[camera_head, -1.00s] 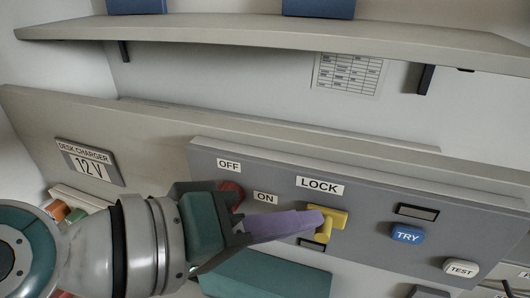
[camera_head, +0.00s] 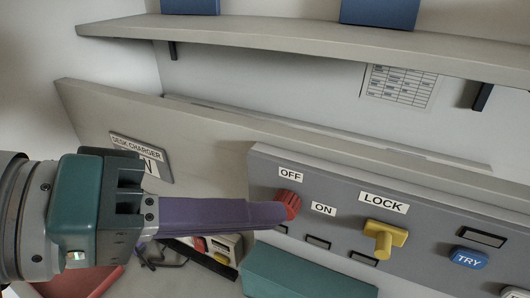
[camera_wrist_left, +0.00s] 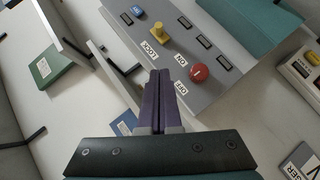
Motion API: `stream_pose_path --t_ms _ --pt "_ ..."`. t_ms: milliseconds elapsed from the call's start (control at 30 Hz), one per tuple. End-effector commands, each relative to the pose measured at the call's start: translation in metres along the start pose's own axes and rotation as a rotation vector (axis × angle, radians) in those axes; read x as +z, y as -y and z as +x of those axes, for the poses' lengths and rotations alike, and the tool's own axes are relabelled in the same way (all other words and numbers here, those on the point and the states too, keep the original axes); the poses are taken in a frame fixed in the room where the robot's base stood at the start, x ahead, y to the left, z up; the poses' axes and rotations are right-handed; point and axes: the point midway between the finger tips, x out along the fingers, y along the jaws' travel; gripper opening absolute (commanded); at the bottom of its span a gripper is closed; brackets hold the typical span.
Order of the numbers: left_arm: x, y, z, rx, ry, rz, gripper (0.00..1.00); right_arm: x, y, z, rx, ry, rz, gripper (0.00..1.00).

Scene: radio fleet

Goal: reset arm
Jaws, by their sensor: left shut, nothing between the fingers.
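My left gripper (camera_head: 282,212) comes in from the left in the head view, its long purple fingers shut and empty. Its tip appears at the lower edge of the red knob (camera_head: 288,203) by the OFF label; I cannot tell whether it touches. The yellow handle (camera_head: 383,238) under the LOCK label is to the right, clear of the gripper. In the left wrist view, the shut fingers (camera_wrist_left: 160,73) point towards the grey panel, with the red knob (camera_wrist_left: 200,72) to their right and the yellow handle (camera_wrist_left: 158,33) beyond the tips. My right gripper is not in view.
The grey panel (camera_head: 345,192) also carries a blue TRY button (camera_head: 468,258). A teal box (camera_head: 300,275) sits below it. A charger sign (camera_head: 140,155) stands behind the arm. A shelf (camera_head: 290,42) with blue boxes runs above, with open space between shelf and panel.

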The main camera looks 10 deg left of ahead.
Motion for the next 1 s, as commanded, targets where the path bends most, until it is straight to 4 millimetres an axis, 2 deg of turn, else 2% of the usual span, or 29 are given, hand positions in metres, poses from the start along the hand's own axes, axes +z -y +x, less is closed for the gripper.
stream_pose_path --t_ms 167,467,567,667,767,867,1000 --pt "0.001 -0.001 -0.011 0.001 0.002 0.000 0.00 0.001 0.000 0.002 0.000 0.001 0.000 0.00" --pt "0.000 -0.001 -0.011 0.000 0.002 0.001 0.00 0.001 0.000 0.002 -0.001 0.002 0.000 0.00" --pt "0.006 0.004 -0.011 -0.029 0.012 0.032 0.00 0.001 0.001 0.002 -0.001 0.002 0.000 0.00" --pt "0.025 0.022 -0.014 -0.134 0.048 0.128 0.00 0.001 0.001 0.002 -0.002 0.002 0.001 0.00" --pt "0.047 0.053 -0.026 -0.317 0.107 0.259 0.00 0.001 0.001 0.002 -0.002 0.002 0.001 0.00" --pt "0.066 0.088 -0.051 -0.531 0.184 0.357 0.00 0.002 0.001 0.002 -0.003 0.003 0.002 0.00" --pt "0.089 0.125 -0.102 -0.816 0.309 0.412 0.00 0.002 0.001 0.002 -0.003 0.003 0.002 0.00"
